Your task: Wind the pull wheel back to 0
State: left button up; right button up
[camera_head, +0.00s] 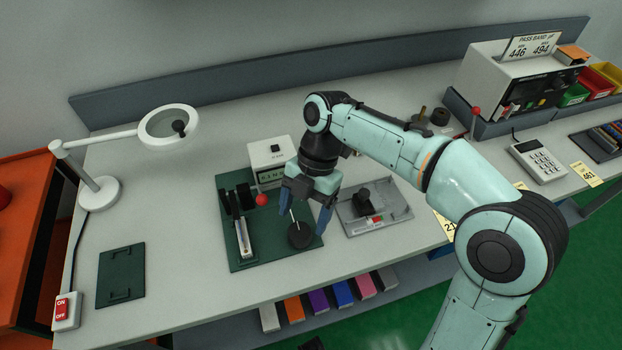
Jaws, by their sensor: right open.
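The dark round wheel (300,236) sits at the right front of the green base plate (237,263). A thin pale rod stands at its upper left edge. My right gripper (302,221) is open above the wheel, pointing down. Its blue fingers straddle the wheel area from above, and I cannot tell whether they touch it. A white box (268,152) with a small display stands behind the plate; its reading is too small to tell. A white scale strip (243,238) and a red ball (262,200) are left of the wheel. My left gripper is not in view.
A grey tray (399,218) with a black part lies just right of the wheel. A magnifier lamp (98,190) and a dark green mat (120,272) are at left. A large tester (510,80) stands at back right. The bench between mat and plate is clear.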

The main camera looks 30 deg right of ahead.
jog(key=p+v, duration=0.2)
jog(key=v, duration=0.7)
jog(key=shift+d+r, duration=0.25)
jog(key=shift+r, duration=0.05)
jog(key=shift+w, duration=0.1)
